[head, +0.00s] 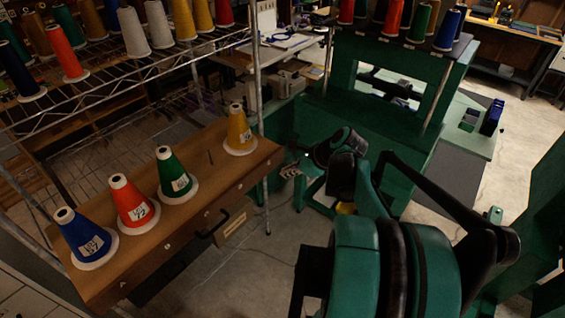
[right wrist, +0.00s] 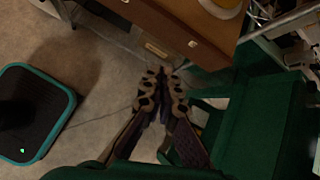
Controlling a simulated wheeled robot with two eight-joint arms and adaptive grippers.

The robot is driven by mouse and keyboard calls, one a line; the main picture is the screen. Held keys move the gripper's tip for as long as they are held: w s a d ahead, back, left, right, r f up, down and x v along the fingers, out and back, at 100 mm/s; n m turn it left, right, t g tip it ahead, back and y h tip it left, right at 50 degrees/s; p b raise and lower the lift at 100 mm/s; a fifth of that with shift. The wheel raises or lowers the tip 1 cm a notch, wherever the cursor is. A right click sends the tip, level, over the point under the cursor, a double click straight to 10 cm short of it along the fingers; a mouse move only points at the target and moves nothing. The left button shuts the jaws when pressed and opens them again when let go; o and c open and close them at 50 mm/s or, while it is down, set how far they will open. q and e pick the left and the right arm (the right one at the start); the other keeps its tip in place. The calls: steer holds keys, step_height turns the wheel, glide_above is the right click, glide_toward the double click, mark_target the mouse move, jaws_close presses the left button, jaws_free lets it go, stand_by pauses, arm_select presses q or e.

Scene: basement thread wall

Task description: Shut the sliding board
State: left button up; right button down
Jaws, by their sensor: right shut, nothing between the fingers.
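Part of the board also shows at the top of the right wrist view (right wrist: 180,27). My right gripper (head: 290,171) is shut and empty, just right of the board's right end and apart from the handle. It shows in the right wrist view (right wrist: 162,76). My left gripper is not in view.
The wire rack (head: 130,62) holds more thread cones above the board. A metal post (head: 257,75) stands near the board's right end. A green machine frame (head: 390,55) stands behind my right arm. A small box (head: 233,222) lies under the board.

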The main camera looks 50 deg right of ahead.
steer(key=s+d+m, duration=0.2)
steer(key=d+m, duration=0.1)
steer(key=d, duration=0.2)
steer(key=m+b, duration=0.1)
steer(key=b, duration=0.3)
glide_toward(272, 165)
steer(key=shift+t, duration=0.4)
steer(key=shift+s+f+x, duration=0.15)
steer(key=shift+x, duration=0.9)
steer(key=shift+s+f+x, duration=0.15)
steer(key=shift+x, duration=0.9)
steer(key=shift+s+f+x, duration=0.15)
steer(key=shift+x, duration=0.9)
steer(key=shift+a, duration=0.15)
steer(key=shift+w, duration=0.55)
steer(key=w, duration=0.7)
steer(key=w+a+p, duration=0.1)
steer(key=w, duration=1.4)
steer(key=shift+w+a, duration=0.2)
steer(key=shift+a, duration=0.15)
steer(key=shift+w+r, duration=0.1)
steer(key=shift+r, duration=0.1)
